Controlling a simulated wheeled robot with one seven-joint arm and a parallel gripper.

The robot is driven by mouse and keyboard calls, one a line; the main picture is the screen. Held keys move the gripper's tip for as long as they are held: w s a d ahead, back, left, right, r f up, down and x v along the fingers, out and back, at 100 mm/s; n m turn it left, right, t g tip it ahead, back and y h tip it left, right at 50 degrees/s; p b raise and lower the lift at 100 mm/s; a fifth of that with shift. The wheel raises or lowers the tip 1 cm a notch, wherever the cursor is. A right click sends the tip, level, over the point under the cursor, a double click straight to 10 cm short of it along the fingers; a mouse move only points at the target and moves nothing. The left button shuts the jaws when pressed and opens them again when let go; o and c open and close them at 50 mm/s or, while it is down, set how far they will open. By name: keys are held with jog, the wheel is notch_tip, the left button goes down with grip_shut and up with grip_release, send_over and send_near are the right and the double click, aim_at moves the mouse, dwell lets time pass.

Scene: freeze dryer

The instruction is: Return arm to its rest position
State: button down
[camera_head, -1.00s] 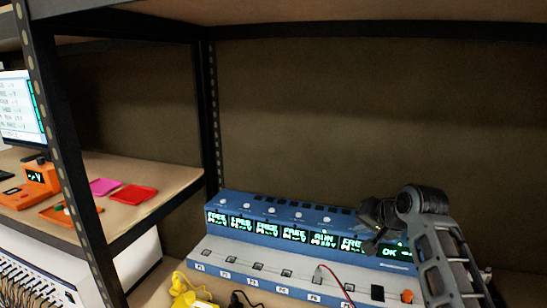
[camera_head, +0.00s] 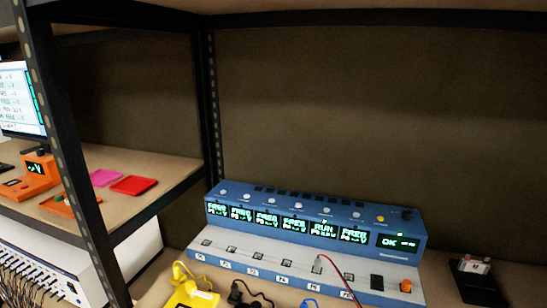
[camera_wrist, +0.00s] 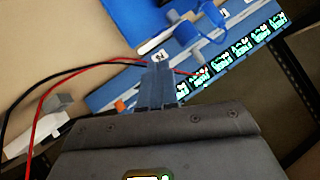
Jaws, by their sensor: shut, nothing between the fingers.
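My arm and gripper are out of the head view. In the wrist view my gripper (camera_wrist: 158,68) is shut with nothing between its fingers. Its fingers point toward the blue and white freeze dryer panel (camera_wrist: 100,97), which lies beyond them at a tilt. In the head view the same panel (camera_head: 300,262) stands on the shelf with lit displays; one reads RUN, one OK, several others look like FREE. A red lead is plugged into its front face. The wrist view does not show whether the fingers touch anything.
A yellow plug (camera_head: 190,292) and a black lead (camera_head: 243,293) lie before the panel. A black holder (camera_head: 480,285) stands at the right. A dark shelf post (camera_head: 75,160) rises at the left. Red (camera_head: 134,185) and pink trays lie on the left shelf.

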jog(key=s+d+r+n+t+h, duration=0.1)
jog(key=s+r+n+t+h, duration=0.1)
jog(key=s, duration=2.3)
jog(key=s+d+r+n+t, duration=0.1)
jog(key=s+r+n, duration=0.1)
jog(key=s+r, duration=1)
jog(key=shift+s+d+r+n+t+b, duration=0.25)
jog(key=shift+s+r+n+t+b, duration=0.15)
jog(key=shift+s, duration=0.6)
jog(key=shift+f, duration=0.1)
